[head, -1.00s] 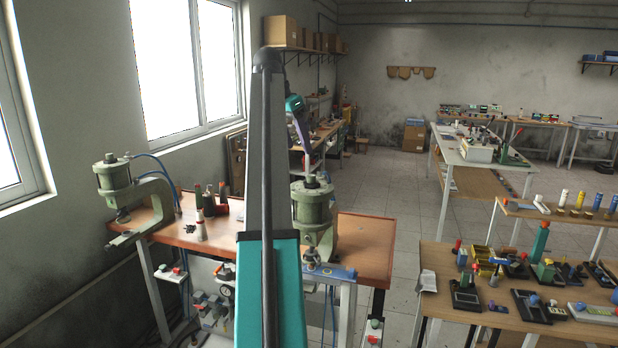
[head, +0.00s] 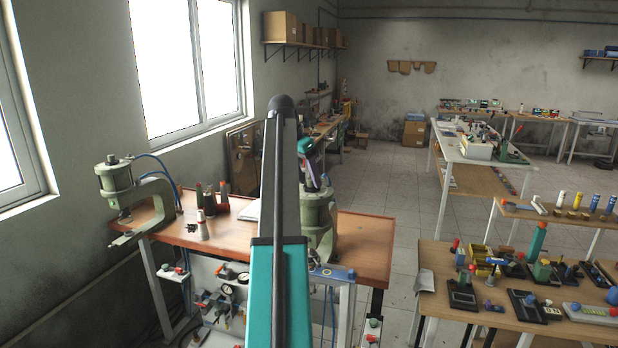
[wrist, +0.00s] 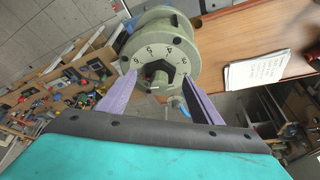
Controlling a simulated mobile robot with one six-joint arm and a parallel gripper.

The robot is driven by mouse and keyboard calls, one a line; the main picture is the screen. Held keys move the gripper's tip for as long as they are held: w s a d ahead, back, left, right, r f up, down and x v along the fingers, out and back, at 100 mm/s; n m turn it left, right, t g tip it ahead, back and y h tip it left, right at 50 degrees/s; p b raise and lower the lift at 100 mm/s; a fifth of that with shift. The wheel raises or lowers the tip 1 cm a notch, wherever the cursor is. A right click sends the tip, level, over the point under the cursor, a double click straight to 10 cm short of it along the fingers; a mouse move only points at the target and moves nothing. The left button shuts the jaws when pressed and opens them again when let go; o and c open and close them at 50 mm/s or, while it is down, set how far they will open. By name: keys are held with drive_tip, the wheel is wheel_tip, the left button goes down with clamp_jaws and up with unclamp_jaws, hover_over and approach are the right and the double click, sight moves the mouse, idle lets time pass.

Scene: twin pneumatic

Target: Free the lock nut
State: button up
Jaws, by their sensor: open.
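The right-hand green press (head: 324,222) stands on the orange bench, partly hidden behind my arm. In the wrist view its round green head (wrist: 178,22) carries a pale numbered dial (wrist: 150,50). A dark faceted nut (wrist: 160,66), which looks like the lock nut, sits at the dial's centre, with a short greenish stem (wrist: 160,78) in front of it. My gripper (wrist: 160,80) is open, its purple fingers on either side of the nut and stem. I cannot tell whether either finger touches. In the head view my gripper (head: 314,178) is just above the press.
A second green press (head: 115,178) stands at the bench's left end. Several bottles (head: 210,200) stand between the presses. White papers (wrist: 255,68) lie on the bench (head: 365,245). A table with several tools (head: 430,262) is at the right, across open floor.

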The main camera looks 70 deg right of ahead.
sight(312, 188)
drive_tip(key=shift+x, duration=1.05)
drive_tip(key=c, duration=1.1)
drive_tip(key=shift+o, duration=0.2)
drive_tip(key=shift+s+n, duration=0.1)
drive_tip(key=shift+n, duration=0.3)
drive_tip(key=n, duration=0.1)
drive_tip(key=n+t+b, duration=0.1)
drive_tip(key=n, duration=0.1)
drive_tip(key=n+t+b, duration=0.1)
drive_tip(key=n, duration=0.1)
drive_tip(key=shift+s+h, duration=0.25)
drive_tip(key=shift+h, duration=0.05)
drive_tip(key=n, duration=0.2)
drive_tip(key=n+t+b, duration=0.1)
drive_tip(key=n, duration=0.1)
drive_tip(key=n+t+y, duration=0.1)
drive_tip(key=n, duration=0.1)
drive_tip(key=shift+s, duration=0.3)
drive_tip(key=o, duration=1.1)
drive_tip(key=shift+t, duration=0.3)
drive_tip(key=shift+c, duration=0.2)
